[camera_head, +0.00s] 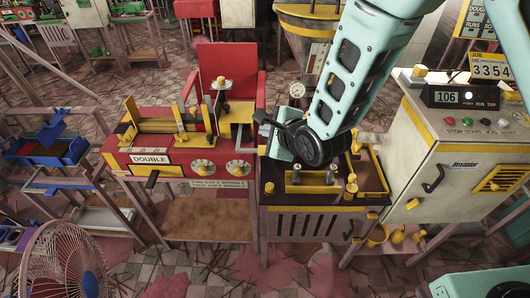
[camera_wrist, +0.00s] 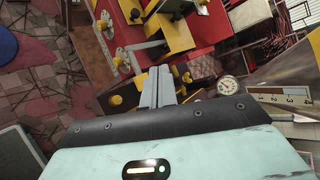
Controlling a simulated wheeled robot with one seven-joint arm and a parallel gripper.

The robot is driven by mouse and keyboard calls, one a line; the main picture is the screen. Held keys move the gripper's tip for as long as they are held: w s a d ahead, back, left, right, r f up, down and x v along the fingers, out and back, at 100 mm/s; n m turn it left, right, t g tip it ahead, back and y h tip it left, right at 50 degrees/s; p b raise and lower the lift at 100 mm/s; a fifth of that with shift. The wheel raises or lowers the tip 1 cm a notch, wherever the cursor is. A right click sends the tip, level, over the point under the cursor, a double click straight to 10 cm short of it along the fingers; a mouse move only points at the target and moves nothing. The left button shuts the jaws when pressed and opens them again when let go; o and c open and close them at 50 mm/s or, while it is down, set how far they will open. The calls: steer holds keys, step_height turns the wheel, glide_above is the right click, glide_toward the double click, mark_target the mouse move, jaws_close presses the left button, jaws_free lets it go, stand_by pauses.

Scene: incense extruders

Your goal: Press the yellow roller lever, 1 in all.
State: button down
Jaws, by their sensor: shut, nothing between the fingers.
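The red machine (camera_head: 185,165), labelled "DOUBLE", carries yellow levers and blocks on its top and round dials on its front. An upright yellow lever (camera_head: 131,108) stands at its left end, and a post with a yellow knob (camera_head: 221,82) rises near its right end. I cannot tell for sure which is the roller lever. My gripper (camera_head: 262,118) is at the machine's right end, partly hidden by my arm. In the wrist view my gripper (camera_wrist: 160,72) is shut and empty, with its tips close to a grey bar (camera_wrist: 148,46); contact is unclear.
A dark-topped cabinet (camera_head: 310,222) with yellow fittings stands right of the red machine. A cream control cabinet (camera_head: 458,150) is further right. A fan (camera_head: 65,262) and a rack with a blue tray (camera_head: 45,150) are at left.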

step_height(320, 180, down, 8)
steer(key=w+b, duration=0.2)
steer(key=b, duration=0.3)
steer(key=shift+w+f+b, duration=0.2)
steer(key=shift+f+b, duration=0.05)
steer(key=shift+b, duration=0.1)
stand_by(1.7)
steer(key=shift+w+f+b, duration=0.1)
steer(key=shift+f+b, duration=0.3)
steer(key=shift+b, duration=0.15)
steer(key=shift+w+d+f+b, duration=0.1)
steer(key=shift+w+f+b, duration=0.05)
steer(key=shift+f+b, duration=0.4)
steer(key=shift+w+f+b, duration=0.15)
steer(key=shift+f+b, duration=0.25)
steer(key=shift+f, duration=0.1)
stand_by(1.1)
stand_by(0.5)
steer(key=shift+s+r+p, duration=0.25)
steer(key=shift+r+p, duration=0.1)
steer(key=shift+r, duration=0.4)
steer(key=shift+s+r+p, duration=0.2)
steer(key=shift+r+p, duration=0.15)
steer(key=shift+r, duration=0.35)
